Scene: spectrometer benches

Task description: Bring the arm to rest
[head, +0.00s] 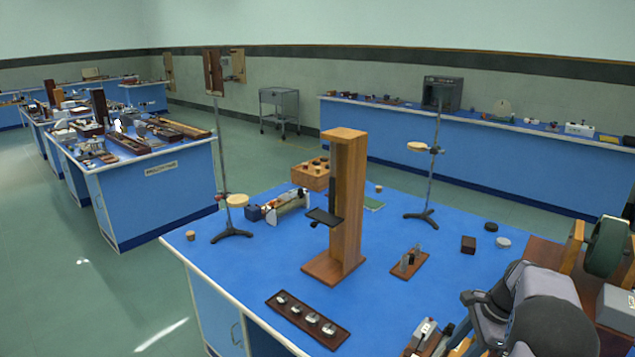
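My arm comes in at the lower right corner, over the near right part of the blue bench (240,262). Its dark grey rounded links hide much of what lies behind them. The dark end pieces of my gripper (472,305) show at the arm's left side, partly covered by the links. I cannot tell whether its fingers are apart or closed. I see nothing clearly held in it. It is close to a small metal-and-wood device (424,334) at the bench's near edge; contact cannot be made out.
A tall wooden stand (348,200) rises mid-bench. A tray with metal pieces (308,319), a small wooden-based device (409,262), a dark block (468,245) and a green-wheeled apparatus (606,248) surround the arm. Two rod stands are farther back. Some blue bench top is clear between them.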

